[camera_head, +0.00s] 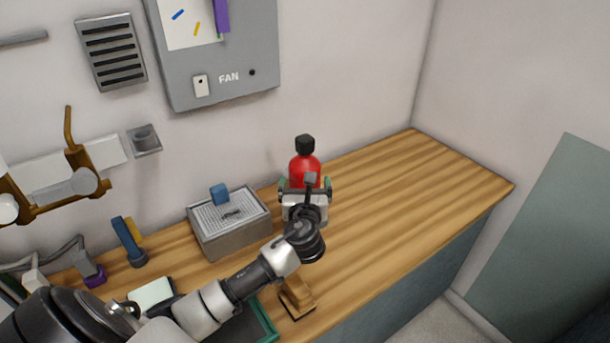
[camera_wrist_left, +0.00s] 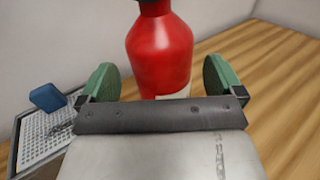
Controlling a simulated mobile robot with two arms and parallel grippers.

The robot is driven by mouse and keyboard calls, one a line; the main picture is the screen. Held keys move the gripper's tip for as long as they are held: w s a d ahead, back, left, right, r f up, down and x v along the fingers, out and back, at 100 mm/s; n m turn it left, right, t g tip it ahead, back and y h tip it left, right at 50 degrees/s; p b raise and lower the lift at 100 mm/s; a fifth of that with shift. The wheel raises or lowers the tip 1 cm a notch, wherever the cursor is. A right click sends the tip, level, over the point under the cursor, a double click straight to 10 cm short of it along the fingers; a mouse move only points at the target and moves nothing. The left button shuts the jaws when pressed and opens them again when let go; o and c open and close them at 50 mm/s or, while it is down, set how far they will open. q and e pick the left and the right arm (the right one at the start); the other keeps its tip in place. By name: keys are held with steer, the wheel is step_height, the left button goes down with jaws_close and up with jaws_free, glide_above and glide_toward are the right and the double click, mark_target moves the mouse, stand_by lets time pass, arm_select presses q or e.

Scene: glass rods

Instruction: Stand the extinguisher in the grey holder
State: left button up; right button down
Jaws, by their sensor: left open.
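The red extinguisher (camera_head: 305,168) with a black top stands upright on the wooden counter, near the wall. It also shows in the left wrist view (camera_wrist_left: 160,52), where its top is cut off. My left gripper (camera_head: 305,186) is open right in front of it. In the left wrist view its green-padded fingers (camera_wrist_left: 162,82) are spread to either side of the extinguisher's lower body, with gaps visible. A small grey holder (camera_head: 145,140) is fixed to the wall at the left. My right gripper is not in view.
A grey box with a perforated top (camera_head: 229,222) carries a blue block (camera_head: 219,194), left of the extinguisher. A wooden piece (camera_head: 296,297) stands near the front edge. A wall cabinet marked FAN (camera_head: 222,60) hangs above. The counter's right side (camera_head: 420,180) is clear.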

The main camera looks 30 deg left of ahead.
arm_select(q)
steer(key=p+v, duration=0.2)
steer(key=v, duration=0.3)
steer(key=shift+s+d, duration=0.15)
steer(key=shift+s, duration=0.1)
stand_by(0.7)
